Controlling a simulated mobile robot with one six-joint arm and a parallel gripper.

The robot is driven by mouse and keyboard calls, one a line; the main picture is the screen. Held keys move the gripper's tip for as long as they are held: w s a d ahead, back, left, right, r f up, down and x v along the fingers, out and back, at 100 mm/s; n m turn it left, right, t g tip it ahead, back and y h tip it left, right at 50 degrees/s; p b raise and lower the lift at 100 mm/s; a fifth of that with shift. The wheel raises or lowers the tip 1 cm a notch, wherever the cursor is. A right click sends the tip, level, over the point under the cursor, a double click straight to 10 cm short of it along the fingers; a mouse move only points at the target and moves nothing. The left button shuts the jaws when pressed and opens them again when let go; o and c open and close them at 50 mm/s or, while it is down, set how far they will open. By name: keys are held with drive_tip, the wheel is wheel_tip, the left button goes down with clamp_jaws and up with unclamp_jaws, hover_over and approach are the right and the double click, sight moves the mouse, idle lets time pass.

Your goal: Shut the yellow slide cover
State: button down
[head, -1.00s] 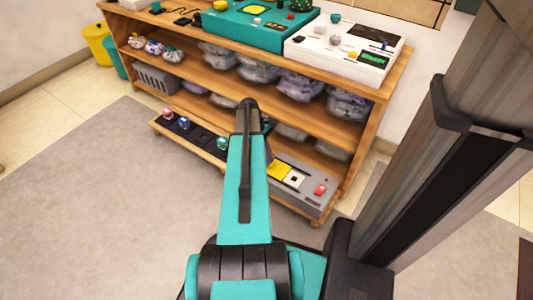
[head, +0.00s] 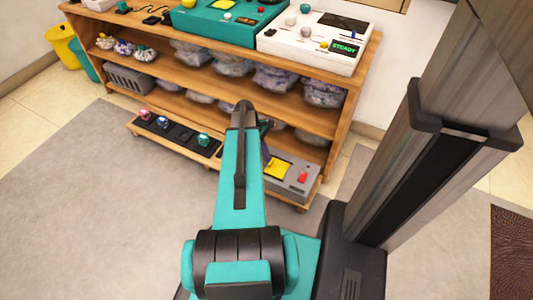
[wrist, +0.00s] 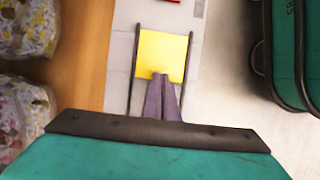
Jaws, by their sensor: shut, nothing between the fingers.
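The yellow slide cover (head: 278,169) lies on a grey panel (head: 289,185) at the right end of the low bottom shelf. In the wrist view the yellow cover (wrist: 161,52) sits between two dark rails, with bare light panel beyond its far edge. No white square shows beside it. My gripper (wrist: 161,76) is shut and empty, its fingertips at the cover's near edge, overlapping it slightly in the picture. I cannot tell for sure whether they touch. In the head view my arm hides the fingertips and the panel's left part.
A red switch (head: 302,177) is on the panel, right of the cover. Knobs on dark bases (head: 163,122) stand to the left on the same shelf. Wooden shelves (head: 335,130) with bagged items rise behind. Grey carpet (head: 90,190) in front is clear.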

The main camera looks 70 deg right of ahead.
drive_tip(key=shift+w+r, duration=0.15)
drive_tip(key=shift+w, duration=0.05)
drive_tip(key=shift+r+p, duration=0.15)
drive_tip(key=shift+p, duration=0.15)
drive_tip(key=p+v, duration=0.8)
drive_tip(key=v, duration=0.1)
drive_tip(key=shift+r, duration=0.2)
idle(0.6)
